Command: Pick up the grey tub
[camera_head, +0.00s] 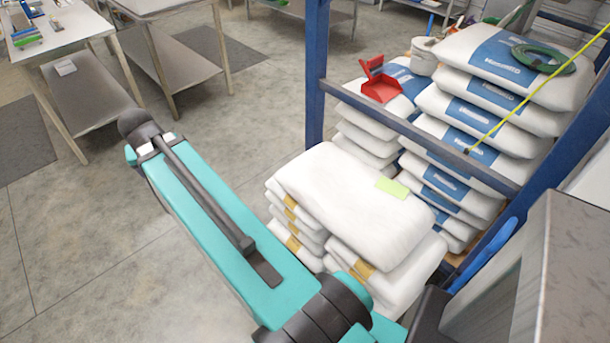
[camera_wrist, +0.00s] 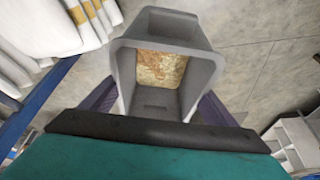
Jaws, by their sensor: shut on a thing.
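The grey tub (camera_wrist: 197,72) is in the middle of the wrist view, with its open mouth facing the camera. Inside it is a patch of yellowish-brown material (camera_wrist: 160,70). My gripper (camera_wrist: 157,104) has one dark purple finger on each side of the tub's near part and is shut on it. The tub's outer base and the exact finger contact are partly hidden by the tub's rim and my wrist. In the head view my teal arm crosses the picture; the tub and gripper do not show there.
White sacks (camera_head: 345,195) with a green note (camera_head: 393,188) are stacked by a blue rack (camera_head: 316,80). More sacks, a red dustpan (camera_head: 381,86) and a green hose (camera_head: 545,60) are behind. Steel tables (camera_head: 85,95) stand upper left. Floor (camera_head: 90,240) at left is clear.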

